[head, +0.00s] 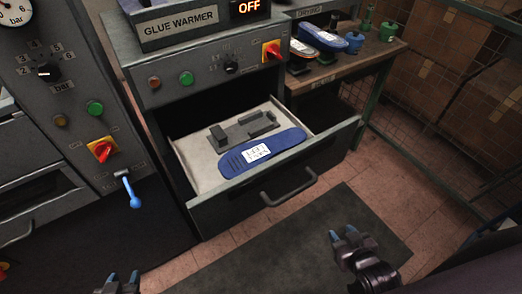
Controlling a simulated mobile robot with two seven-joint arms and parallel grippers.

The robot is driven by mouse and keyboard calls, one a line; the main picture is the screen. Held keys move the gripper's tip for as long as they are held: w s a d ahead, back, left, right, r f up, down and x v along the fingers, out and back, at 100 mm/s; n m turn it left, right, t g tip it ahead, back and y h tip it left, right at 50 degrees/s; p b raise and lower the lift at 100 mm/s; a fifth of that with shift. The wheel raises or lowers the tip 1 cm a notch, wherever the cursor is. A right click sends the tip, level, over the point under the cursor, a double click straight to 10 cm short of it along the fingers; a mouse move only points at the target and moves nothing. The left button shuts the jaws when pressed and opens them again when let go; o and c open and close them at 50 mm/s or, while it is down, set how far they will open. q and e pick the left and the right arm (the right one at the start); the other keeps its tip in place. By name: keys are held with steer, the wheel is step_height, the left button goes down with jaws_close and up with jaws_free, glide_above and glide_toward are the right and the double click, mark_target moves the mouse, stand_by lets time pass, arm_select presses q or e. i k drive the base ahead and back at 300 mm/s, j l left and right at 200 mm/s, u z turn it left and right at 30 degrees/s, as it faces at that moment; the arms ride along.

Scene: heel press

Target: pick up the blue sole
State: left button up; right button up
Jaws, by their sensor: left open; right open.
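The blue sole (241,161) lies flat in the open drawer (201,173) of the glue warmer, near the drawer's front. It carries a white printed label. A dark grey fixture (243,129) sits behind it in the drawer. My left gripper (122,280) shows at the bottom left edge, open and empty, well below and left of the drawer. My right gripper (344,236) is open and empty over the floor mat, right of and below the drawer. Neither gripper touches the sole.
The drawer front with its handle (290,190) juts out over the mat (290,240). A blue lever (132,194) sticks out from the left machine. A bench (340,68) at the back right holds shoes and bottles. A mesh rack with cardboard boxes (450,60) stands at the right.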

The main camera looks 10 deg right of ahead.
mark_target(243, 158)
steer(key=k+j, duration=0.1)
steer(key=j, duration=1)
steer(key=k+j, duration=0.15)
steer(key=j, duration=0.95)
steer(key=k+z, duration=0.05)
